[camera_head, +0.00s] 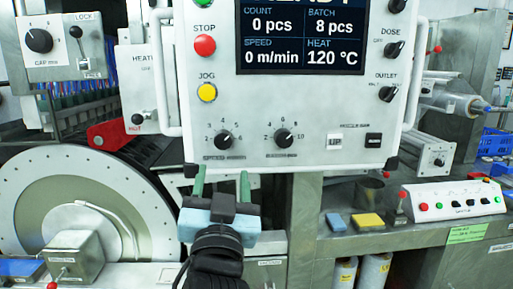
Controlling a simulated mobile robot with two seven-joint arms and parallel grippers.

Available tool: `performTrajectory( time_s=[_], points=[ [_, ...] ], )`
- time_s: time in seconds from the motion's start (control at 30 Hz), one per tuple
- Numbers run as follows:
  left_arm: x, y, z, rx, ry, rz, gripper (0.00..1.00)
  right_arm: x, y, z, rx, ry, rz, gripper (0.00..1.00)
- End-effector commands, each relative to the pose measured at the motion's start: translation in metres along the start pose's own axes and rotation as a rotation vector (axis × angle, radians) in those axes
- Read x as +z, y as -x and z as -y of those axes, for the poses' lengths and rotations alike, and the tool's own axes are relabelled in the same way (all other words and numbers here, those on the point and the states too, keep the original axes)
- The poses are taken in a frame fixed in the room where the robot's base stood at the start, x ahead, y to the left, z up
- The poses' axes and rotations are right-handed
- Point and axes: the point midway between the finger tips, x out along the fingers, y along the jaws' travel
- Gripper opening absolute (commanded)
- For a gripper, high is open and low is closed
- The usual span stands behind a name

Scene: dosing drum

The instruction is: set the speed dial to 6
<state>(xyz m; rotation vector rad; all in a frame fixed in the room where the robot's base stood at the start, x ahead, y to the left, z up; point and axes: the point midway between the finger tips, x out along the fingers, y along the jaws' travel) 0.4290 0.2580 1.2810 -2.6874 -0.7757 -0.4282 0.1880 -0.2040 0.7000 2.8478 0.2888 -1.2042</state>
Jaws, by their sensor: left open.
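A white control panel carries two black dials side by side below its screen. The left dial (222,139) has a number scale that ends at 6. The right dial (283,138) has a scale that ends at 10. Their captions are too small to read, so I cannot tell which is the speed dial, and I cannot read their settings surely. The screen (300,40) reads SPEED 0 m/min and HEAT 120 °C. My left gripper (221,176) is open and empty below the left dial, its two green fingers pointing up, apart from the dial. My right gripper is not in view.
A red STOP button (204,45) and a yellow JOG button (207,92) sit on the panel's left. DOSE (391,48) and OUTLET (387,93) knobs sit on its right. Metal handles flank the panel. A large drum (60,205) stands at the lower left.

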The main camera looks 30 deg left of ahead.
Motion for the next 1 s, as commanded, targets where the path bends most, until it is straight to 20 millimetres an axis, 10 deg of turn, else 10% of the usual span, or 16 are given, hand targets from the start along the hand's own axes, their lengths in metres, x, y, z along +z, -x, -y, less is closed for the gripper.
performTrajectory(
  time_s=[0.33, 1.0],
  points=[
    [-0.006, -0.006, 0.004, -0.016, 0.008, -0.010, 0.55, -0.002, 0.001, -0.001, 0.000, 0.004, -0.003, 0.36],
    [-0.006, -0.077, 0.005, -0.014, 0.008, -0.009, 0.55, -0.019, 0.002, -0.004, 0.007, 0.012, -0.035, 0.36]
  ],
)
